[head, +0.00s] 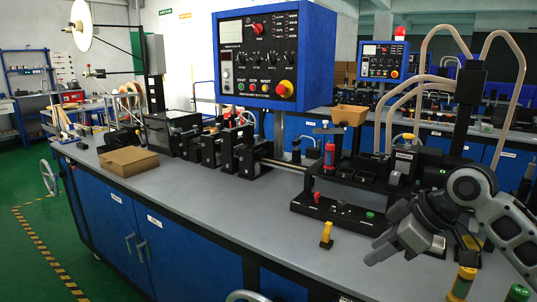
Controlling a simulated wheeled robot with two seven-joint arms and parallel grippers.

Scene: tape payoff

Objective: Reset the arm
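My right gripper (384,252) is at the lower right of the head view, in front of the bench's front edge area. Its arm comes in from the right edge. The fingers point left and down, and they are dark and small, so I cannot tell whether they are open or shut. I see nothing clearly held in it. My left gripper is not in view.
A grey bench (230,203) carries a blue control box (275,58), a cardboard box (128,161) and a black machine (340,208). A yellow item (326,235) stands near the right gripper. A yellow-banded cylinder (462,283) is below the arm. The bench's front middle is clear.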

